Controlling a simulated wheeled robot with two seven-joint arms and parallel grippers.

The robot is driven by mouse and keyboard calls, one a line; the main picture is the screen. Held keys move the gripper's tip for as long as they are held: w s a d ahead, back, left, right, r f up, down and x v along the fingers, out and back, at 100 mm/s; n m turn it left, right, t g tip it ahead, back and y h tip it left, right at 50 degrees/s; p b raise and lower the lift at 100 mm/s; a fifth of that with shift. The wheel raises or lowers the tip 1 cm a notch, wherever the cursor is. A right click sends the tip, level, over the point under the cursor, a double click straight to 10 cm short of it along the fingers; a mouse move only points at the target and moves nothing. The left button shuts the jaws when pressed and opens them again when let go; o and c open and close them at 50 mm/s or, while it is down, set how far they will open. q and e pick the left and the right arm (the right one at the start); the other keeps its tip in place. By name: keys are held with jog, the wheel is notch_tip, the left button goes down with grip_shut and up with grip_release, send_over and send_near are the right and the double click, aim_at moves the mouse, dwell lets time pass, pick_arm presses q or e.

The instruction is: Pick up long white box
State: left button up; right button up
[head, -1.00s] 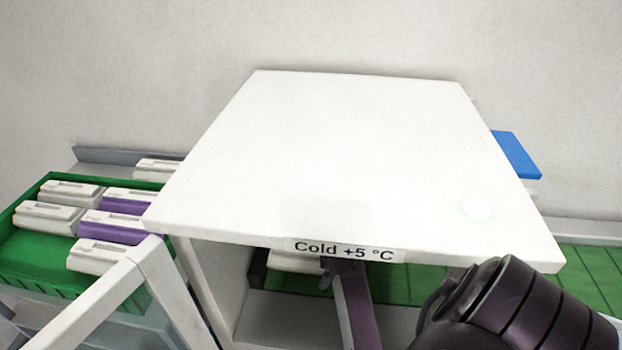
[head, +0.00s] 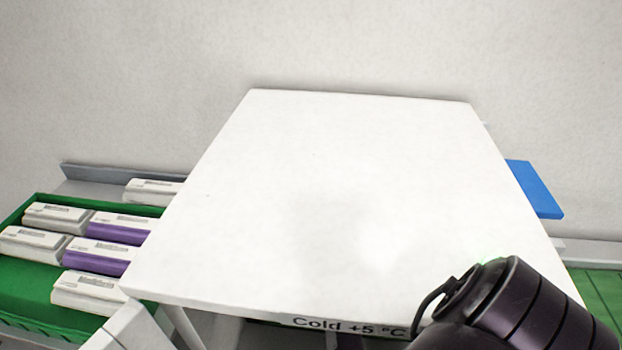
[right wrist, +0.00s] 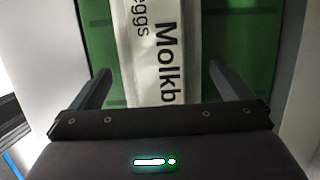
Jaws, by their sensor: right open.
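A long white box (right wrist: 160,40) with the printed words "eggs" and "Molkb" lies in a green crate (right wrist: 218,30) in the right wrist view. My right gripper (right wrist: 160,72) is open, with one finger on each side of the box and visible gaps between fingers and box. The near end of the box is hidden behind the gripper body. In the head view this box and the right gripper are hidden under the white top of the cold cabinet (head: 330,200); only a dark part of my right arm shows at lower right. My left gripper is not in view.
The cabinet top, labelled "Cold +5 °C" (head: 345,325), covers the space where my right arm reaches in. Another green crate (head: 25,285) at left holds several white and purple boxes. A blue object (head: 535,188) sticks out behind the cabinet at right.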

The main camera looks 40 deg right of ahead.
jog(key=shift+x, duration=1.05)
jog(key=c, duration=1.1)
jog(key=shift+w+d+r, duration=0.1)
jog(key=shift+c, duration=0.4)
